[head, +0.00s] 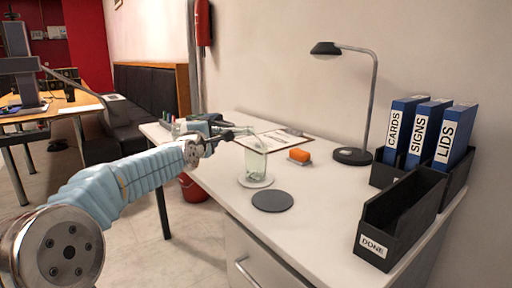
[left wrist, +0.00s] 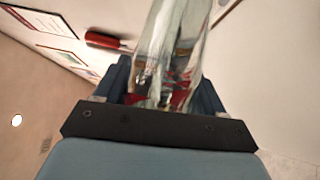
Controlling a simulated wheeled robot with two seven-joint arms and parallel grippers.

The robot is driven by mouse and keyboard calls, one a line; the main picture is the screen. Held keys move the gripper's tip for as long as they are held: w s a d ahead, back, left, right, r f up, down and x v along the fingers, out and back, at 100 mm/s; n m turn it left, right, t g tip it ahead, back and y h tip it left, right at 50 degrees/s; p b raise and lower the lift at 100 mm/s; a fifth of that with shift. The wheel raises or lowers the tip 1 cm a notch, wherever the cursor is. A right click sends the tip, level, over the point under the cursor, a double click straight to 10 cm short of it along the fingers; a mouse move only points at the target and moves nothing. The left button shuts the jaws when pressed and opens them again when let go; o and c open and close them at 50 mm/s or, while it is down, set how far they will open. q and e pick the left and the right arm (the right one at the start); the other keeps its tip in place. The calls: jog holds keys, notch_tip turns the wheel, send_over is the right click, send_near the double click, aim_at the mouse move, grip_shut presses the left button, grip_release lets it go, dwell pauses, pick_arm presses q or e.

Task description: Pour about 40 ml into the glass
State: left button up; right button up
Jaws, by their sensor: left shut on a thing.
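My left gripper (head: 214,130) is shut on a clear glass vessel. The vessel (left wrist: 172,45) fills the space between the fingers in the left wrist view. A clear drinking glass (head: 256,161) stands upright on a pale round coaster (head: 256,182), just right of and below the gripper. I cannot tell how much liquid is in the glass or whether any is flowing. My right gripper is not in view.
A dark round mat (head: 272,201) lies in front of the glass. A desk lamp (head: 353,155), blue binders (head: 440,138) and a black DONE box (head: 377,249) stand at the right. The front desk surface is clear.

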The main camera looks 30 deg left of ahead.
pick_arm(q)
jog(key=shift+s+a, duration=0.15)
jog(key=shift+a, duration=0.1)
jog(key=shift+s+a+r, duration=0.15)
jog(key=shift+a+r, duration=0.05)
jog(key=shift+a, duration=0.15)
dwell(0.7)
jog(key=shift+f+b, duration=0.55)
jog(key=shift+f, duration=0.15)
jog(key=shift+d+n+p, duration=0.35)
jog(key=shift+n+p, duration=0.1)
jog(key=shift+n, duration=0.75)
jog(key=b, duration=0.1)
jog(key=f+n+b, duration=0.1)
jog(key=n+b, duration=0.1)
jog(key=shift+w+d+f, duration=0.25)
jog(key=shift+d+f, duration=0.05)
jog(key=shift+f, duration=0.1)
jog(key=shift+w+d+n, duration=0.15)
jog(key=shift+d+n, duration=0.05)
jog(key=shift+n, duration=0.3)
